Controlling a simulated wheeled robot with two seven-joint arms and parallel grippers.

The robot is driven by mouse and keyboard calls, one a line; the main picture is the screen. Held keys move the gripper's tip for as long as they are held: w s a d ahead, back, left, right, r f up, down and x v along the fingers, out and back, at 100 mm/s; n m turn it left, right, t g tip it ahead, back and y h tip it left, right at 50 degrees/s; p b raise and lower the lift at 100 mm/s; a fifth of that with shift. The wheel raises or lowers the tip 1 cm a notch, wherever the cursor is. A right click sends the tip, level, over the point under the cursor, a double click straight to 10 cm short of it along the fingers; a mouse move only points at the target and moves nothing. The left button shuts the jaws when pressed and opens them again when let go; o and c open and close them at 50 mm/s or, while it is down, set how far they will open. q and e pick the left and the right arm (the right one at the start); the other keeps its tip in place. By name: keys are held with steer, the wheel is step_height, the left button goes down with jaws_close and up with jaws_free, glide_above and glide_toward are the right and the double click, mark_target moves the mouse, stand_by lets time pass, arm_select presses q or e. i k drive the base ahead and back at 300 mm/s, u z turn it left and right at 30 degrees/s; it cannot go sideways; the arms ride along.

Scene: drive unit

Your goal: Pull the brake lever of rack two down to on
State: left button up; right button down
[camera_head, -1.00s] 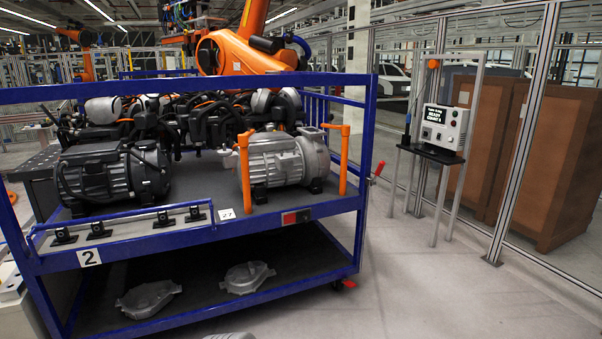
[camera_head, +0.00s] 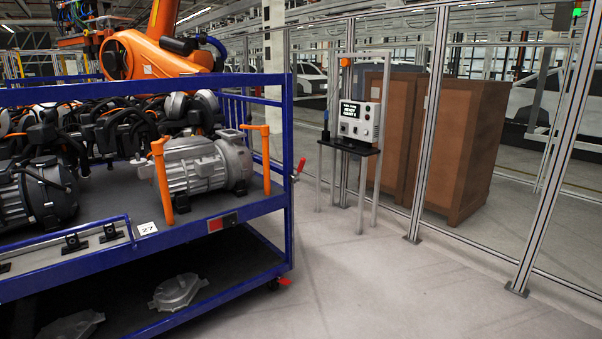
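The blue rack (camera_head: 288,215) stands at the left with motors on its upper deck. Its plate with the number 2 is outside the view now. A small red lever (camera_head: 300,167) sticks out from the rack's right corner post and is tilted upward. It is too small to read any on or off marking. A red part (camera_head: 284,281) also shows low at the wheel under that corner. Neither of my grippers is in view.
A control box (camera_head: 359,122) stands on a post table right of the rack. Brown cabinets (camera_head: 460,150) are behind a metal-framed fence (camera_head: 430,125). The grey floor (camera_head: 400,285) right of the rack is clear. An orange robot arm (camera_head: 150,55) stands behind the rack.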

mark_target(300, 167)
steer(key=i, duration=4)
steer(key=u, duration=0.1)
